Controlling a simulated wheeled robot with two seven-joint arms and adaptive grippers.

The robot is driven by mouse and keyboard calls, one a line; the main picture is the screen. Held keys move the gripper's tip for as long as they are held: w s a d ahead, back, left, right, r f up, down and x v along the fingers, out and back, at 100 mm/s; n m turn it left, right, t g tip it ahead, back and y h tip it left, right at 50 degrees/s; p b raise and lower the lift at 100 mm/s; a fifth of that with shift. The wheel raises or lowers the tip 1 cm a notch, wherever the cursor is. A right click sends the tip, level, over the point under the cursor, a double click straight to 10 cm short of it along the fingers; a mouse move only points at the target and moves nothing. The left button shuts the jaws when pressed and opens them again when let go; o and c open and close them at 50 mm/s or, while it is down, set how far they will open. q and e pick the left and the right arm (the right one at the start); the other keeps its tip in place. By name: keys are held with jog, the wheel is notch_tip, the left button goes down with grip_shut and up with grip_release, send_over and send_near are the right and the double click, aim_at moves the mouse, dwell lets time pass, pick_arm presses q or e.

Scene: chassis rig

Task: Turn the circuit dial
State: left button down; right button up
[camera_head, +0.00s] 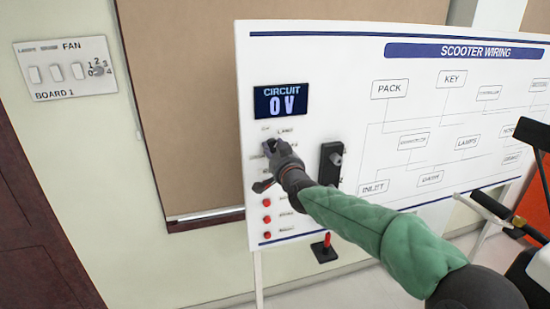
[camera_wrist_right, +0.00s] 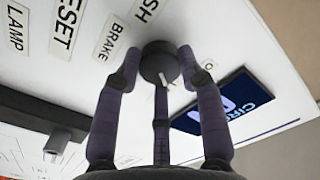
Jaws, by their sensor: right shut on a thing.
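The circuit dial (camera_wrist_right: 160,62) is a dark round knob with a pale pointer line, on the white scooter wiring board (camera_head: 245,200). In the right wrist view the fingers of my right gripper (camera_wrist_right: 160,80) are closed around the dial, with labels such as LAMP, RESET and BRAKE beside it. In the head view my right gripper (camera_head: 275,160) is against the board's left part and hides most of the dial. The CIRCUIT display (camera_head: 281,102) above it reads 0 V. My left gripper is not in view.
A black block with a knob (camera_head: 330,163) is on the board just right of my gripper. Several red buttons (camera_head: 267,218) sit below it. A FAN switch panel (camera_head: 66,70) is on the wall at left. A scooter handlebar (camera_head: 495,210) stands at right.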

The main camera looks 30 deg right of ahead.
jog(key=shift+a+f+m+b, duration=0.1)
jog(key=shift+f+m+b, duration=0.15)
jog(key=shift+m+b, duration=0.4)
jog(key=o, duration=1.1)
jog(key=shift+r, duration=0.1)
jog(key=shift+o, duration=0.2)
jog(key=shift+s+r+m, duration=0.1)
jog(key=shift+m, duration=0.15)
jog(key=shift+s, duration=0.3)
jog(key=v, duration=1.1)
